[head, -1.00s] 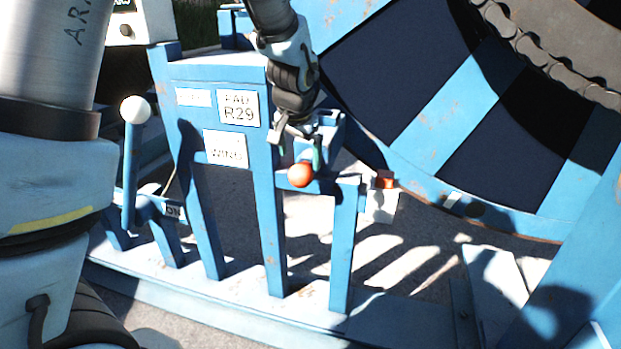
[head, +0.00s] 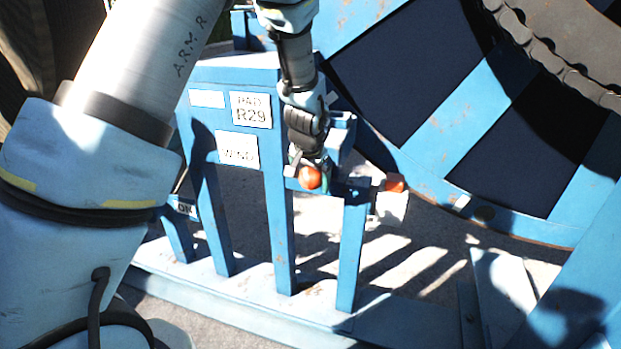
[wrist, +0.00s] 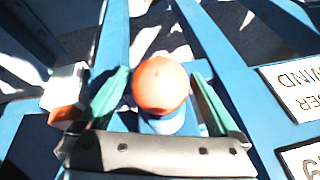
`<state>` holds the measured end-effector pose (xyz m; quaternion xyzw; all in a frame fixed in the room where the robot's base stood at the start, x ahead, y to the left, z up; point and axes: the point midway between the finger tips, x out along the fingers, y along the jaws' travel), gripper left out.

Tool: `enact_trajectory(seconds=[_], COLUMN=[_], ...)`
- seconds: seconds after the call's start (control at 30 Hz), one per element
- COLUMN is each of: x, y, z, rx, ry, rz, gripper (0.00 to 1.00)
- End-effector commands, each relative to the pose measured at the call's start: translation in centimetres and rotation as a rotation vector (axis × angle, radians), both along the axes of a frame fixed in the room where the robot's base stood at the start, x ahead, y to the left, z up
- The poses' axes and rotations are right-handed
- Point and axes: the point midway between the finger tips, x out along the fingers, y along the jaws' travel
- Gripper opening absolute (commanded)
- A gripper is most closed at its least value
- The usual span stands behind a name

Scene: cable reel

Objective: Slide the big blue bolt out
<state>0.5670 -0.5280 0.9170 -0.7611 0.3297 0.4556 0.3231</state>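The big blue bolt has an orange ball knob (head: 310,177) on its handle, at the blue frame's top rail in the head view. The same orange knob (wrist: 161,85) is large in the wrist view, with a short blue stem below it. My gripper (head: 311,171) is down at the knob. In the wrist view its two green fingers (wrist: 160,92) stand apart on either side of the knob and stem, apparently open. I cannot tell whether either finger touches. An orange end piece (head: 394,182) shows to the right, beside a white block. The bolt's shaft is mostly hidden.
The blue frame (head: 283,230) carries white plates, one reading R29 (head: 251,110) and one reading WIND (head: 238,151). The large blue and black reel (head: 455,110) with a chain stands behind, at the right. My own arm covers the left side.

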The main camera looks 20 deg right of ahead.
Motion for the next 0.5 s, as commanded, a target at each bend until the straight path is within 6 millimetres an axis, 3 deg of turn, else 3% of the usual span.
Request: enact_trajectory(seconds=[0.07, 0.5], x=[0.0, -0.01], y=[0.0, 0.01], z=[0.01, 0.03], rx=[0.0, 0.0], ry=[0.0, 0.0], rz=[0.0, 0.0], gripper=[0.88, 0.38])
